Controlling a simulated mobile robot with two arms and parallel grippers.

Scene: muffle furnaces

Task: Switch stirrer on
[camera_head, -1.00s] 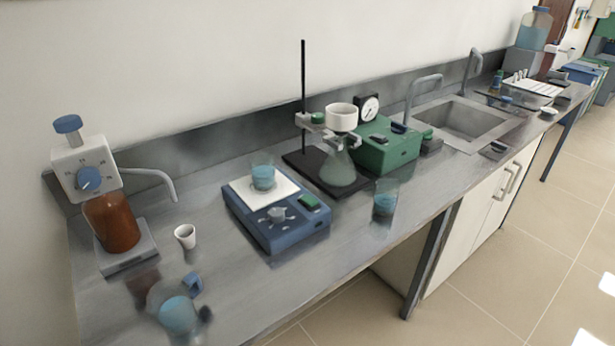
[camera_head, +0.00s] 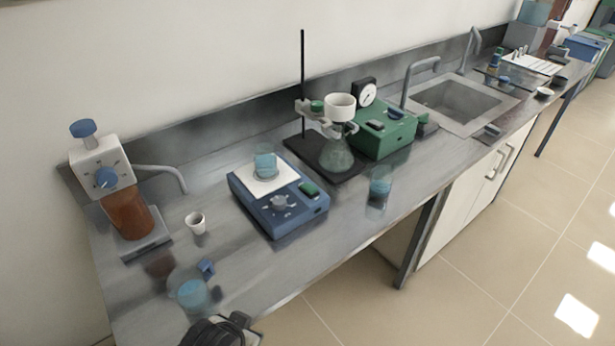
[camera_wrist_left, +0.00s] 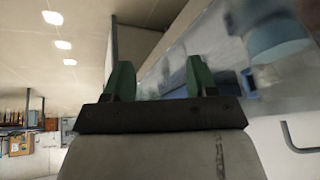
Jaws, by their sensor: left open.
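The stirrer (camera_head: 270,222) is a blue box on the bench with a white top plate. A beaker of blue liquid (camera_head: 265,165) stands on the plate. A grey knob (camera_head: 279,203) and a green switch (camera_head: 308,189) are on its front panel. My left arm shows at the bottom of the head view, short of the stirrer; its fingertips are not clear there. In the left wrist view my left gripper (camera_wrist_left: 161,82) has two green fingers apart with nothing between them. My right gripper is not in view.
A blue-liquid beaker (camera_head: 190,291) and small blue piece (camera_head: 206,267) stand near my arm. A white cup (camera_head: 196,222) and brown bottle dispenser (camera_head: 127,215) are left. A flask on a stand (camera_head: 337,154), green pump (camera_head: 384,135) and another beaker (camera_head: 379,189) are right. The bench front has clear room.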

